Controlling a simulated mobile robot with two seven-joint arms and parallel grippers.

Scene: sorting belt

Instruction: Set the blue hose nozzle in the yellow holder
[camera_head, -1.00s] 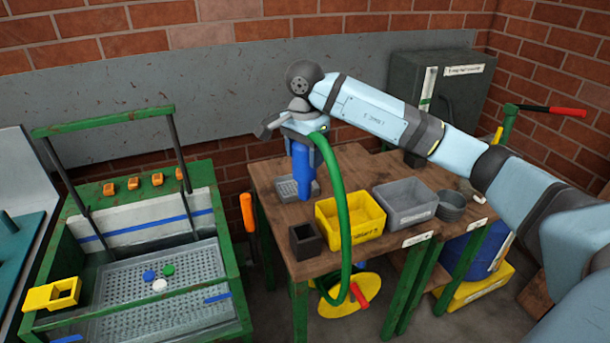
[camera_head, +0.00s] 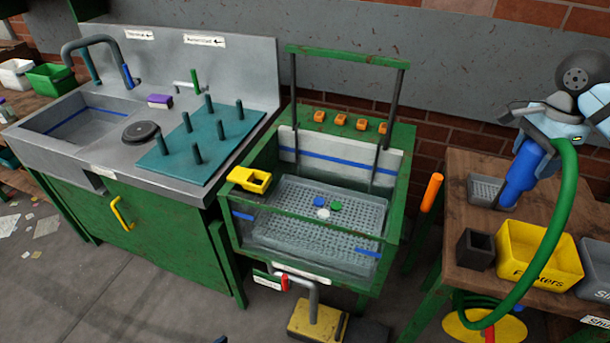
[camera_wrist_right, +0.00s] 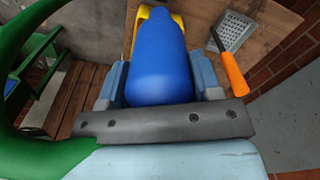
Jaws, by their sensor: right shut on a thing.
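The blue hose nozzle (camera_head: 524,172) is at the right of the head view, above the wooden table, with a green hose (camera_head: 559,225) looping down from it. My right gripper (camera_head: 534,140) is shut on it. The right wrist view shows the blue body (camera_wrist_right: 158,65) between the two fingers of the gripper (camera_wrist_right: 160,85). A small yellow holder (camera_head: 249,180) with a square opening sits on the left rim of the green-framed wash basin, well left of the nozzle. My left gripper is not in view.
The wooden table (camera_head: 450,285) carries a grey tray (camera_head: 484,190), a dark box (camera_head: 475,249) and a yellow bin (camera_head: 537,258). The green frame bar (camera_head: 345,56) rises over the basin. A sink counter (camera_head: 190,190) is at left.

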